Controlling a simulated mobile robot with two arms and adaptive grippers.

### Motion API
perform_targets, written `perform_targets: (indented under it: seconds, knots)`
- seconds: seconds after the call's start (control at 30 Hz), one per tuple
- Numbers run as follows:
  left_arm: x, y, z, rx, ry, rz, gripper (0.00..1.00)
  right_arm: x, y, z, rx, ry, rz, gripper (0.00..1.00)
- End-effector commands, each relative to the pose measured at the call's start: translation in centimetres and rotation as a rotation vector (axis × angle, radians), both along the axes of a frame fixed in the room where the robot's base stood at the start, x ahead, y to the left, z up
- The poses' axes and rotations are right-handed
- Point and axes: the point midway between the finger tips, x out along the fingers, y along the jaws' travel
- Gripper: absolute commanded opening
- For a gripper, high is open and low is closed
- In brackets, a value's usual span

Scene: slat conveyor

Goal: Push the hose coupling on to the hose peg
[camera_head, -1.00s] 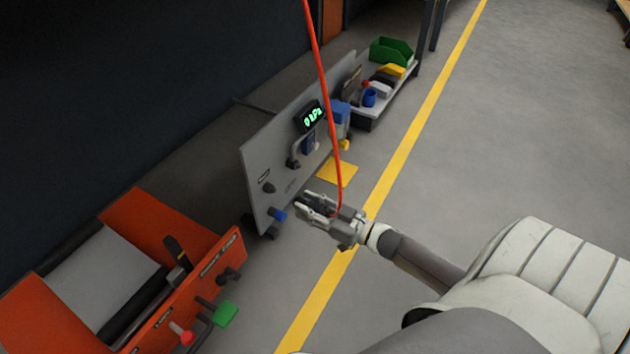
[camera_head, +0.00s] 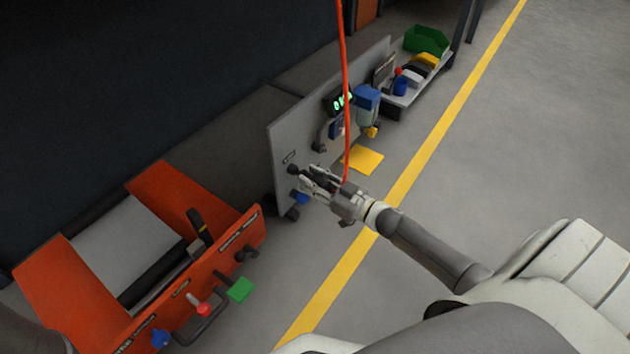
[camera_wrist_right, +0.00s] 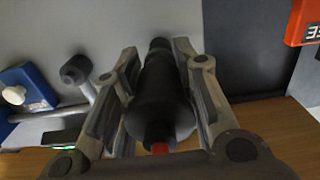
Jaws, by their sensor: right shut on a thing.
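My right gripper (camera_head: 314,178) is in front of the grey panel, its fingers pointing at the panel's lower left part. In the right wrist view its two fingers (camera_wrist_right: 155,85) are shut on the black hose coupling (camera_wrist_right: 160,100), one on each side. A red end shows at the coupling's near side. The dark hose peg (camera_head: 293,169) sticks out of the panel under a small label, right at the fingertips. Past the coupling's far end a dark tip shows; whether it is the peg, and whether they touch, I cannot tell. My left gripper is not in view.
A red hose (camera_head: 346,95) runs up from my right gripper. A blue knob (camera_head: 301,198) sits low on the panel (camera_head: 290,140). An orange machine (camera_head: 190,282) with handles stands at the left. A shelf with a green bin (camera_head: 427,40) stands behind. The floor at right is clear.

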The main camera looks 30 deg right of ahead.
Motion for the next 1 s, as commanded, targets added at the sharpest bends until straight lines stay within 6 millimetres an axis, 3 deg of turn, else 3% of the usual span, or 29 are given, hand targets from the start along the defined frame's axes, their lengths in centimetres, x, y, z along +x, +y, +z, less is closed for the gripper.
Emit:
perform_targets:
  seconds: [1.0]
  knots:
    - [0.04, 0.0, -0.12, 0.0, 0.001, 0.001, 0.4, 0.99, 0.42, 0.02, 0.0, -0.001, 0.0, 0.0]
